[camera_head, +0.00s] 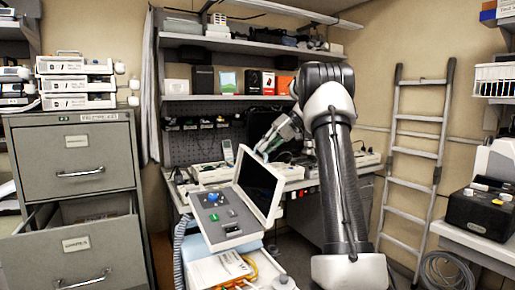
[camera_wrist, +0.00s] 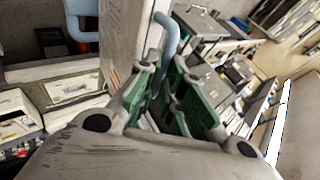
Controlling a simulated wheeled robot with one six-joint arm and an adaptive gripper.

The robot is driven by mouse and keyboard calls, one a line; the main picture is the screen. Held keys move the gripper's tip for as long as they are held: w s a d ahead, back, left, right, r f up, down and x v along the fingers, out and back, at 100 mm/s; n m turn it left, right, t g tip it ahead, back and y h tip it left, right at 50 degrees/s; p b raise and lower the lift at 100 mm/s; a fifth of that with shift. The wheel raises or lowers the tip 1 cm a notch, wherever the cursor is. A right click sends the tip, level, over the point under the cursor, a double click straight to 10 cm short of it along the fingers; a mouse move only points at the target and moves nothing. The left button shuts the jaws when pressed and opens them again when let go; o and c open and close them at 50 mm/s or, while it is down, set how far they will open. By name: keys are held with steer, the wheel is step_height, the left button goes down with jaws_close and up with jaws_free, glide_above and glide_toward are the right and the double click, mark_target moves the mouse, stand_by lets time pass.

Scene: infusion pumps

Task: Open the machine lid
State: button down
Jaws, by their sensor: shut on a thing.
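The machine (camera_head: 222,216) stands on a cart in the head view, with its control panel and a blue knob facing up. Its lid (camera_head: 262,186) is raised and tilted back, with a dark screen on its inner side. My gripper (camera_head: 266,146) is at the lid's upper edge. In the wrist view, my gripper (camera_wrist: 168,84) has its green-padded fingers around a light blue curved handle (camera_wrist: 167,38) next to the pale lid side (camera_wrist: 118,42). The fingers hide the exact contact.
A grey filing cabinet (camera_head: 76,165) with an open drawer stands at the left. A workbench and shelves (camera_head: 240,97) are behind the machine. A ladder (camera_head: 415,150) leans on the wall at the right. A black device (camera_head: 482,212) sits on the right table.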

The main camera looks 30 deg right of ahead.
steer(key=shift+s+d+f, duration=0.1)
steer(key=shift+d+f, duration=0.25)
steer(key=shift+f, duration=0.25)
steer(key=c, duration=1.7)
jaws_free()
steer(key=shift+f, duration=0.1)
steer(key=shift+o, duration=0.8)
steer(key=shift+r, duration=0.2)
steer(key=shift+d+r, duration=0.1)
steer(key=shift+r, duration=0.1)
steer(key=v, duration=1.1)
steer(key=shift+d, duration=0.2)
